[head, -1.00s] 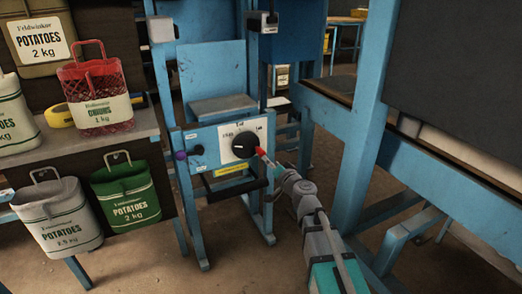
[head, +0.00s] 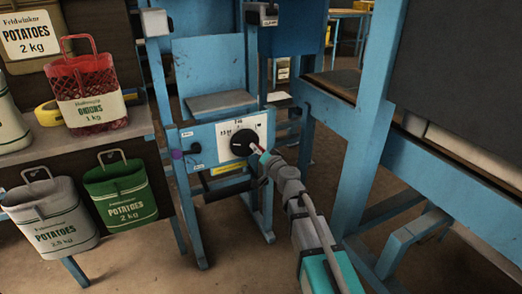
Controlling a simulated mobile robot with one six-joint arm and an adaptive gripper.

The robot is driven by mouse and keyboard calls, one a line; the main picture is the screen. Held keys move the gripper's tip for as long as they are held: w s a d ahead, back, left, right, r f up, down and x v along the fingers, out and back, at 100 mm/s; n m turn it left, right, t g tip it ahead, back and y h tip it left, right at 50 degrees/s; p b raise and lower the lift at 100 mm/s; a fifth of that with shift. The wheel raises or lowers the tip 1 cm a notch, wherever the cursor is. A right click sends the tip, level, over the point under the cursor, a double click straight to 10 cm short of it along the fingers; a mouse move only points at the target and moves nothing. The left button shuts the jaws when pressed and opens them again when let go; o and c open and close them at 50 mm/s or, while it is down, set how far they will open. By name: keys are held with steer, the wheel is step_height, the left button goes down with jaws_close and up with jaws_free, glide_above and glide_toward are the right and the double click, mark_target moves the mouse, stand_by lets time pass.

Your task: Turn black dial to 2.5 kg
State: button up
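The black dial (head: 243,143) sits on a white scale plate (head: 223,132) on the front panel of a blue machine. Small numbers ring the dial, but most are too small to read, and I cannot tell which one it points to. My gripper (head: 260,152) is at the dial's right edge, with a red and white part showing beside the dial. I cannot tell whether it touches the dial or whether its fingers are open; my own wrist partly hides them.
A second, smaller dark knob (head: 195,148) and a purple button (head: 177,154) are on the panel's left. A green potato sack (head: 120,192), a grey potato sack (head: 52,218) and a red onion sack (head: 88,92) hang or stand at left. A blue frame (head: 365,150) stands close at right.

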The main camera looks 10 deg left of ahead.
jaws_close()
steer(key=shift+f, duration=0.15)
steer(key=shift+s+a+f+m+b, duration=0.1)
steer(key=shift+f+m+b, duration=0.2)
steer(key=shift+m, duration=0.55)
steer(key=shift+s+a+f+m+b, duration=0.1)
steer(key=shift+m+b, duration=0.25)
steer(key=shift+m, duration=0.5)
jaws_free()
steer(key=shift+w, duration=0.1)
steer(key=shift+d, duration=0.1)
